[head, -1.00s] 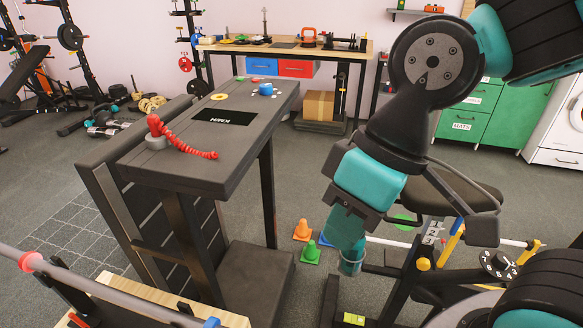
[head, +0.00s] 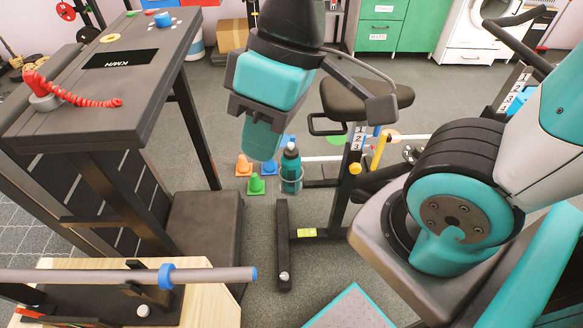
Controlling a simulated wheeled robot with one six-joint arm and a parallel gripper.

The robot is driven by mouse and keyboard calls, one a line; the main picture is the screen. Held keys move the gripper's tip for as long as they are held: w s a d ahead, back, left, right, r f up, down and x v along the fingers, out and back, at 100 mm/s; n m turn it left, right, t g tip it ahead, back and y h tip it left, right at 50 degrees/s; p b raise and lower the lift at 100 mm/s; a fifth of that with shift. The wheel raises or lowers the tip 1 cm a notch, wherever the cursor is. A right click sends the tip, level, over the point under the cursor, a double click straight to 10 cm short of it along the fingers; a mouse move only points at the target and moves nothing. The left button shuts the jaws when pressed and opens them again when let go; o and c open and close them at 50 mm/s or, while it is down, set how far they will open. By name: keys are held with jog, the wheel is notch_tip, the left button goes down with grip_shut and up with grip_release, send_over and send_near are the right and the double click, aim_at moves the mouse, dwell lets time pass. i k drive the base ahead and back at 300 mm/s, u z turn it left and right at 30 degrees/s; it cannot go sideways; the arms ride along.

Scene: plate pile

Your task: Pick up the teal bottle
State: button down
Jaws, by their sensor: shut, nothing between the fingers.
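The teal bottle (head: 291,170), with a dark cap, stands upright low down beside the frame of an exercise bike. A thin wire ring or holder shows around its lower part. My gripper (head: 261,152) points down from the top of the view, up and to the left of the bottle in the picture. It is shut and empty. It is apart from the bottle in the picture, and the gap in depth is hard to judge. The bottle is now in plain view.
The exercise bike (head: 283,235) stands around the bottle's right side. A dark table (head: 75,125) with a red coiled item is at left. A barbell (head: 110,275) crosses the lower left.

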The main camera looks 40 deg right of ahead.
aim_at(290, 162)
jog(key=u, duration=2.25)
jog(key=k, duration=1.4)
jog(key=z, duration=1.1)
jog(key=i, duration=1)
jog(key=z, duration=0.05)
